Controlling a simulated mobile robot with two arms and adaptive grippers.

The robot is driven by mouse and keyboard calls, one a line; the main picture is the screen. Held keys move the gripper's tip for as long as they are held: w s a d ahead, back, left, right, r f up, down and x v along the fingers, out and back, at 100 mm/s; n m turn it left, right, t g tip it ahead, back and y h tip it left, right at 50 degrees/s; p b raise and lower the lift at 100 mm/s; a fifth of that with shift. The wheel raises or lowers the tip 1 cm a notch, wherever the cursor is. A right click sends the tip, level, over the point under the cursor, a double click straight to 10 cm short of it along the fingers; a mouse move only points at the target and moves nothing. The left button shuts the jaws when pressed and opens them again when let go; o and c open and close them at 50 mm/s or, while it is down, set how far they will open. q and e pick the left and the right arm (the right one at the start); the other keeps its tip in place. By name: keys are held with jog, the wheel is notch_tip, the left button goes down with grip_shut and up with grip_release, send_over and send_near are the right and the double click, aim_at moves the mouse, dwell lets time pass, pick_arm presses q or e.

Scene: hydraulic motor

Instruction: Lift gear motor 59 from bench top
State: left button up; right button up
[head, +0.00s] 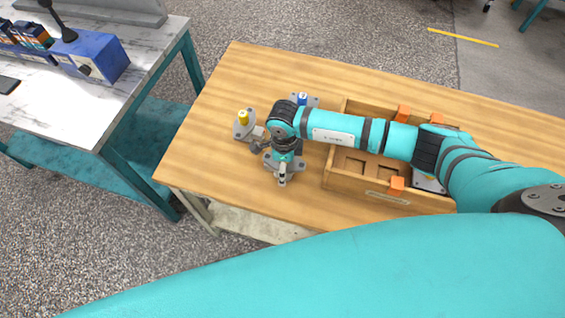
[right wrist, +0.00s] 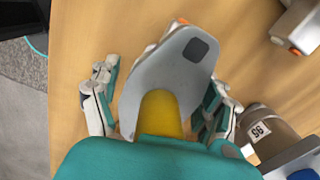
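A motor with a yellow cap (head: 242,117) and a grey flange stands at the left of the wooden bench top (head: 215,90). In the right wrist view its flange (right wrist: 172,75) and yellow part fill the space between the fingers. My right gripper (head: 257,143) is beside this motor; in the wrist view its fingers (right wrist: 160,105) are spread on either side of the flange, apparently without gripping it. A blue-capped motor (head: 303,98) stands behind the wrist, and a grey-capped motor (head: 283,172) stands in front. No number 59 is readable. My left gripper is out of view.
A wooden crate (head: 340,180) with orange corner pieces stands right of the motors, partly under my right arm. In the wrist view, a brown motor body (right wrist: 270,130) with a small number label is close to the right finger. A side table (head: 100,115) stands at left.

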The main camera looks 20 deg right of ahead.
jog(key=c, duration=1.4)
jog(key=shift+w+r, duration=0.1)
jog(key=shift+c, duration=0.5)
